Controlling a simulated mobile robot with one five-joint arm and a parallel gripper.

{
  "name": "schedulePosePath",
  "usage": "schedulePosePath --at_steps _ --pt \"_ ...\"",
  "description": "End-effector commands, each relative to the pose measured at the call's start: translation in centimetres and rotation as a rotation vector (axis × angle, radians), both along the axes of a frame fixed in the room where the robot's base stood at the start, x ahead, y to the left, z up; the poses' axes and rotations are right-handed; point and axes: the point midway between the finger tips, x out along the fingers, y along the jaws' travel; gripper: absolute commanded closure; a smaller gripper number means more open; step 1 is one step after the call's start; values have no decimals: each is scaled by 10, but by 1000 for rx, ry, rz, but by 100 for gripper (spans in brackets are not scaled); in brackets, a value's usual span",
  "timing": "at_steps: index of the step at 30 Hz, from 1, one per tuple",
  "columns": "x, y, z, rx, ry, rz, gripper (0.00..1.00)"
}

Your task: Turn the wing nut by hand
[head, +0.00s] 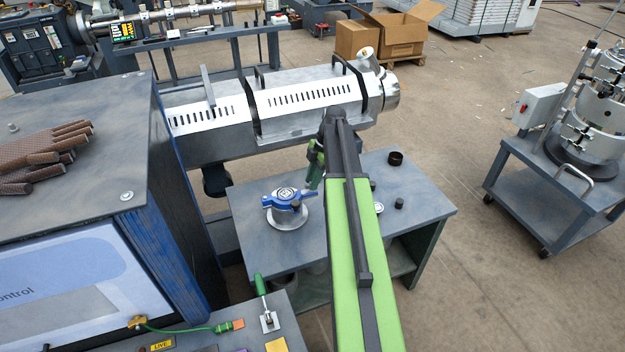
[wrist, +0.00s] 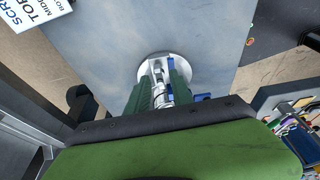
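The blue wing nut (head: 287,196) sits on a round silver base on the grey table, with its wings spread to the left and right. My gripper (head: 314,172) is just behind and to the right of it, close to the right wing; I cannot tell whether they touch. In the wrist view, my gripper's two green fingers (wrist: 160,78) stand apart over the round base. Silver metal shows in the gap between them. Blue parts of the wing nut (wrist: 201,97) show beside the right finger, and the rest is hidden.
The grey table (head: 245,228) also carries a dark cup (head: 395,158) and small black parts to the right of my arm. A silver slotted barrel (head: 310,95) runs behind the table. A control cabinet (head: 160,150) stands on the left. The table's front right is bare.

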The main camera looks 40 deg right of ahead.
Motion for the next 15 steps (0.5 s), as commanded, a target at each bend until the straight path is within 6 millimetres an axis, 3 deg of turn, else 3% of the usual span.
schedulePosePath --at_steps 9,15 --pt "0 0 1 0 -1 3 68" --pt "0 0 21 0 -1 4 68"
